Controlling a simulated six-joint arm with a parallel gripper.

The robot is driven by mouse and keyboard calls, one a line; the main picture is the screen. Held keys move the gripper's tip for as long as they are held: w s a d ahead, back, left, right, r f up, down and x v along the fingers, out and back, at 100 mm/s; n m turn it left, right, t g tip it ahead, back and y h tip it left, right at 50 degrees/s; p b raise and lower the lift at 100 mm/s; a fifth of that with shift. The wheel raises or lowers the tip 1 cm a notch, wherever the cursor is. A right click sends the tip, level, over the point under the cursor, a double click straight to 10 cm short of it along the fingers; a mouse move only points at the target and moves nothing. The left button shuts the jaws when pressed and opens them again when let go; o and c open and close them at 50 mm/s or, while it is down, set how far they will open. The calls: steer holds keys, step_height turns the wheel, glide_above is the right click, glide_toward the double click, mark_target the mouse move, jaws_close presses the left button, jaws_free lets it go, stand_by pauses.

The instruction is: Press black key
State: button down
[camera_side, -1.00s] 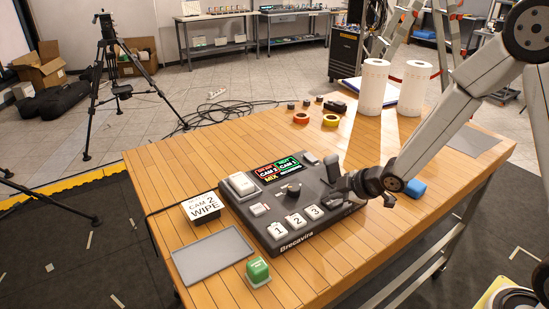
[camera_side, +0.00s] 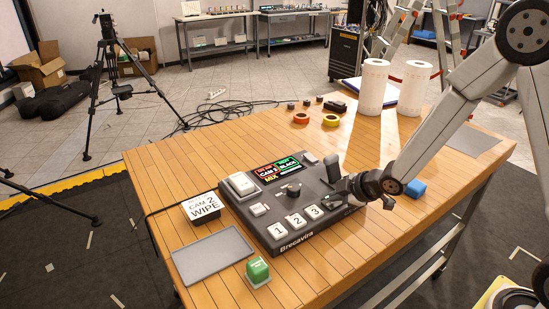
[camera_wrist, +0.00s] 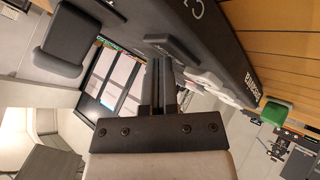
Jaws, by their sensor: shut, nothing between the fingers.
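The dark switcher console (camera_side: 262,226) lies on the wooden table in the side view. White keys 1 (camera_side: 278,230), 2 (camera_side: 296,220) and 3 (camera_side: 314,212) form its front row. My gripper (camera_side: 336,198) is shut and empty, low over the right end of this row. The black key is not clearly distinguishable there, and I cannot tell whether the fingertips touch it. The console screen (camera_side: 277,168) reads CAM 2 on the red side, BLACK on the green side, and MIX below. In the wrist view my closed fingers (camera_wrist: 161,64) point at the console's key area.
A dark upright lever (camera_side: 331,168) stands just behind my gripper. Two paper rolls (camera_side: 372,88) stand behind.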

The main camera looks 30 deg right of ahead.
mark_target(339, 205)
steer(key=shift+r, duration=0.1)
stand_by(0.4)
steer(key=shift+r, duration=0.65)
steer(key=shift+r, duration=0.1)
steer(key=shift+r, duration=2.45)
steer(key=shift+s, duration=0.1)
steer(key=shift+s+d+f+m+h, duration=0.1)
steer(key=shift+s+d+m+h, duration=0.15)
steer(key=shift+s+m, duration=0.2)
steer(key=s+f+m+g+h, duration=0.1)
steer(key=s+f+m+g, duration=0.1)
steer(key=s+m+g, duration=0.4)
steer(key=s+m, duration=0.4)
steer(key=s, duration=0.5)
steer(key=shift+a+f, duration=0.15)
steer(key=shift+a, duration=0.25)
